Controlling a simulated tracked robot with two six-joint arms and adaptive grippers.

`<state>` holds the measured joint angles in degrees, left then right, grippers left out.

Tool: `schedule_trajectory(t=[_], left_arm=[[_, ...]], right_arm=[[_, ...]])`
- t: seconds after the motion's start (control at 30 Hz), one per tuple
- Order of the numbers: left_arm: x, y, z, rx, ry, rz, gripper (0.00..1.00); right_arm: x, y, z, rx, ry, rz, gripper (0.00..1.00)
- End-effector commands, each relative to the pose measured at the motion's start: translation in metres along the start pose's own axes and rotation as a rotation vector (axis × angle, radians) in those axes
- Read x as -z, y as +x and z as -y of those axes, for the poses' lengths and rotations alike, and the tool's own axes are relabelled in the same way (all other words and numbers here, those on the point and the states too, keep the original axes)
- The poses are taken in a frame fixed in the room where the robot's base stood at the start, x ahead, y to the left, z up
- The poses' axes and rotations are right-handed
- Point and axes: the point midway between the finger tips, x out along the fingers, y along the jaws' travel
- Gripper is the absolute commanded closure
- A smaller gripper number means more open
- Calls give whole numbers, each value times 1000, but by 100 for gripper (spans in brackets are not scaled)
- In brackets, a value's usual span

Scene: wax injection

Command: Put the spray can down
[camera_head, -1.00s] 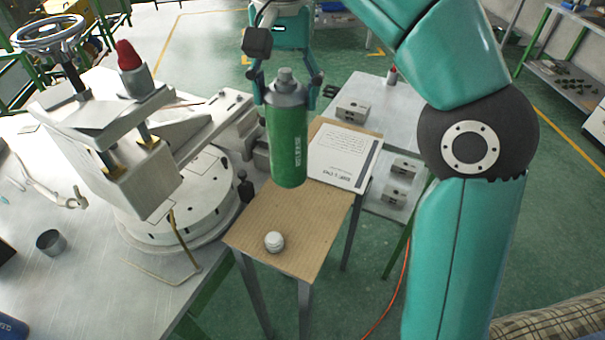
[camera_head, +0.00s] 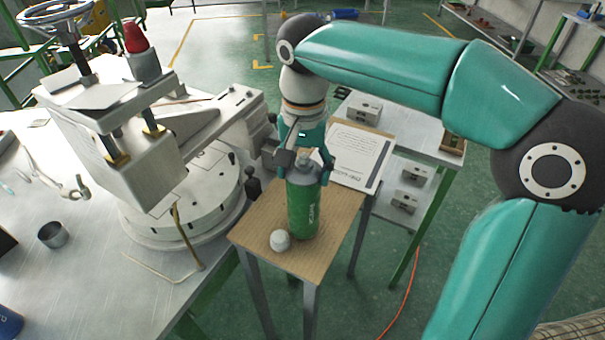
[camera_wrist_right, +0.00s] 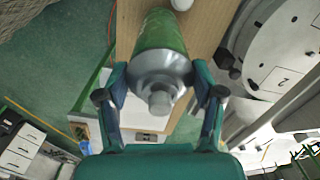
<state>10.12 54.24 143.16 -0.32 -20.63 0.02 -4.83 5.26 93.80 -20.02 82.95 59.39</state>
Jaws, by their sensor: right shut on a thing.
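The green spray can (camera_head: 303,207) with a grey top is upright at the small wooden table (camera_head: 262,215). Its base appears to be at the tabletop, but I cannot tell if it touches. My right gripper (camera_head: 308,170) is shut on the can's upper part. In the right wrist view the spray can (camera_wrist_right: 160,55) sits between the two fingers of the right gripper (camera_wrist_right: 160,92), its nozzle toward the camera. A white round cap (camera_head: 280,241) lies on the table just left of the can's base. My left gripper is not in view.
The wax injection machine (camera_head: 180,185) stands close on the left. A metal cup (camera_head: 52,235) is on the workbench. Grey shelving with metal blocks (camera_head: 412,177) is behind right.

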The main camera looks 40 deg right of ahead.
Motion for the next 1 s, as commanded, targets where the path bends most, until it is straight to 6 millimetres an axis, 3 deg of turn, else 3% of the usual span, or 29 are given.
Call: schedule_trajectory(t=[0.1,0.43,0.47,0.6,1.0], left_arm=[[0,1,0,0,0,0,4],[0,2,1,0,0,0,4],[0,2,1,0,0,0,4],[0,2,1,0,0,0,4],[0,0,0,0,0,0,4]], right_arm=[[0,11,0,1,1,-1,100],[0,14,0,2,0,-1,100],[0,14,0,1,0,0,31],[0,14,0,1,0,0,8],[0,10,0,1,-1,-1,7]])
